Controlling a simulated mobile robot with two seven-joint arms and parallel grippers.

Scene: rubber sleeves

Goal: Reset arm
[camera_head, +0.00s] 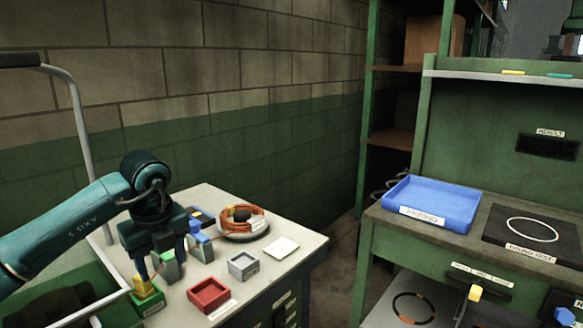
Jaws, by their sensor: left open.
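My left gripper (163,268) comes in from the left on a teal arm and points down over the left end of the grey cabinet top. Its jaws are open. A green box (148,304) with a yellow piece (141,285) in it stands just below its left finger. I cannot tell whether that finger touches the yellow piece. My right gripper is not in view.
A red box (208,295), a grey box (242,265), a white pad (281,247) and a round dish (262,230) with an orange coil are on the cabinet (305,239). A blue tray (459,193) and a black mat (497,236) with a ring sit on the green bench at right.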

